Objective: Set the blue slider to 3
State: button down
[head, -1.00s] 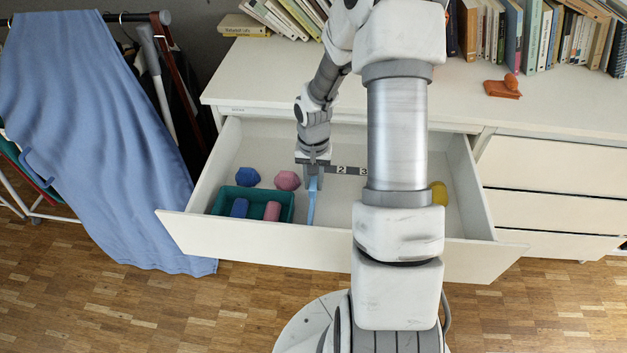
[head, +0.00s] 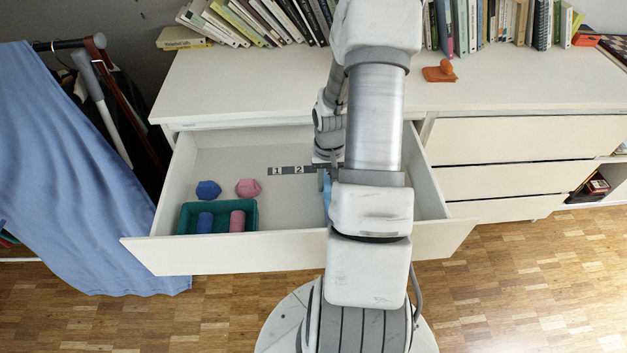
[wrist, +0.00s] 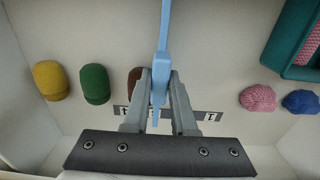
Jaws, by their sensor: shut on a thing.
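The light blue slider (head: 327,192) is a thin upright bar running front to back in the open drawer (head: 270,245). It also shows in the wrist view (wrist: 165,30). My gripper (wrist: 160,76) is shut on it, one finger on each side. In the head view my arm mostly hides the gripper. The mark at the slider is hidden by the gripper. The strip (wrist: 210,116) also shows on both sides of the fingers in the wrist view.
A teal tray (head: 254,218) holds a blue and a pink cylinder at the drawer's front left. Blue (head: 208,189) and pink (head: 248,187) lumps lie behind it. Yellow (wrist: 51,80), green (wrist: 95,84) and brown (wrist: 135,82) pieces lie on the slider's other side.

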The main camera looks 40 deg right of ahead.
jog(key=c, duration=0.7)
grip_release()
notch_tip(320, 180, up, 18)
jog(key=p, duration=0.5)
jog(key=shift+f, duration=0.25)
